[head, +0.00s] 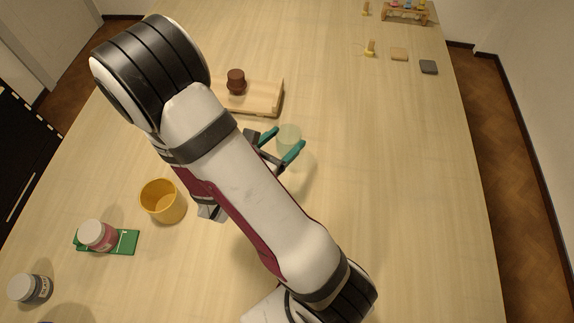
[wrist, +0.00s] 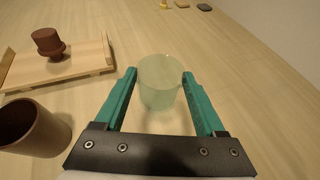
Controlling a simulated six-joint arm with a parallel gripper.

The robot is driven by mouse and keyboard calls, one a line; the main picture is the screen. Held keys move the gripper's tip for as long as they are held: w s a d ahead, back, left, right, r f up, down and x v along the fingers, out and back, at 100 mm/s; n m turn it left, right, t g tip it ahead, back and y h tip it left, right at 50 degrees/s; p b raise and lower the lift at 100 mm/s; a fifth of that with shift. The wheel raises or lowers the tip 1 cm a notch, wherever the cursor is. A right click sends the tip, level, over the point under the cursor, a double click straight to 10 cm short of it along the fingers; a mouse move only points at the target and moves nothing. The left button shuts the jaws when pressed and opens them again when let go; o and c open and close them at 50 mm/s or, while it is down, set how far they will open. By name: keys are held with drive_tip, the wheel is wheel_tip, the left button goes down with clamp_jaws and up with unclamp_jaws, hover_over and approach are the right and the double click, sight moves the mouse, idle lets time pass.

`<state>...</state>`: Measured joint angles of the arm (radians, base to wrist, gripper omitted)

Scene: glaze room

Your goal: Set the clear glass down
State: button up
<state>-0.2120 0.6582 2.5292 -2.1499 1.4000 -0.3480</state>
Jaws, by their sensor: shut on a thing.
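The clear glass (head: 288,136) is a pale greenish, see-through tumbler and looks upright. My gripper (head: 281,143) is shut on it, with one teal finger on each side. In the wrist view the glass (wrist: 160,82) sits between the fingertips of my gripper (wrist: 158,88). Whether its base touches the table (head: 370,180) or hangs just above it, I cannot tell.
A wooden tray (head: 263,97) with a brown object (head: 236,81) lies left of the glass. A brown cup (wrist: 33,128) stands nearer in the wrist view. A yellow cup (head: 162,203) and a red-labelled jar (head: 97,235) are farther left.

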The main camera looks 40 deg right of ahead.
wheel_tip(320, 180, down, 8)
drive_tip(key=shift+r, duration=0.1)
